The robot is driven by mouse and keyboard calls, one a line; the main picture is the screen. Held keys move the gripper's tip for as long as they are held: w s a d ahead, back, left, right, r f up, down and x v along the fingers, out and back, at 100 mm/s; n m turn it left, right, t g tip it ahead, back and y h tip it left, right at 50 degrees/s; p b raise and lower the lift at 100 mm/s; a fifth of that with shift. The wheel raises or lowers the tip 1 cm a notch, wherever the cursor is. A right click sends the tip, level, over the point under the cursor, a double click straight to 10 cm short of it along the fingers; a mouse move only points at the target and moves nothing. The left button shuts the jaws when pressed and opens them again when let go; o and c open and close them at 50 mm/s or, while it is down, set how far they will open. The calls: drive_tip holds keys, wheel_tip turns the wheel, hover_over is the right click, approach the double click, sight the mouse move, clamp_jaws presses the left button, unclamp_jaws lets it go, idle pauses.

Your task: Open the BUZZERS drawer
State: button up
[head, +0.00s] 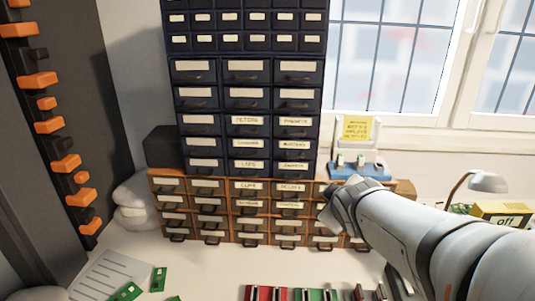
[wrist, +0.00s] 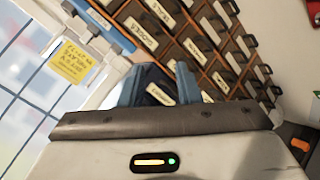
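A dark drawer cabinet (head: 250,95) with labelled drawers stands on a wooden drawer block (head: 222,207). Some labels look like METERS and CLIPS. I cannot surely read BUZZERS on any label, so I cannot tell which drawer it is. My gripper (head: 328,202) is in front of the right part of the wooden block in the head view and hides some drawers there. In the wrist view my gripper (wrist: 159,84) has its two blue fingers apart, with a labelled dark drawer front (wrist: 157,97) showing between them. Nothing is held. All visible drawers look shut.
A yellow note (head: 357,128) is on a white stand with a blue base (head: 357,171), right of the cabinet. A lamp (head: 487,182) and a yellow box (head: 500,213) are farther right. Red and green parts (head: 310,293) lie at the front.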

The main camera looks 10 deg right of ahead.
drive_tip(key=w+r+n+t, duration=0.1)
drive_tip(key=w+n+t, duration=0.1)
drive_tip(key=n+t+y+b, duration=0.3)
drive_tip(key=n+y, duration=0.3)
drive_tip(key=n, duration=0.3)
approach(295, 158)
drive_tip(key=shift+n, duration=0.3)
drive_tip(key=x, duration=0.8)
drive_tip(key=shift+w+a, duration=0.1)
drive_tip(key=shift+w, duration=0.05)
drive_tip(key=shift+c, duration=0.5)
clamp_jaws()
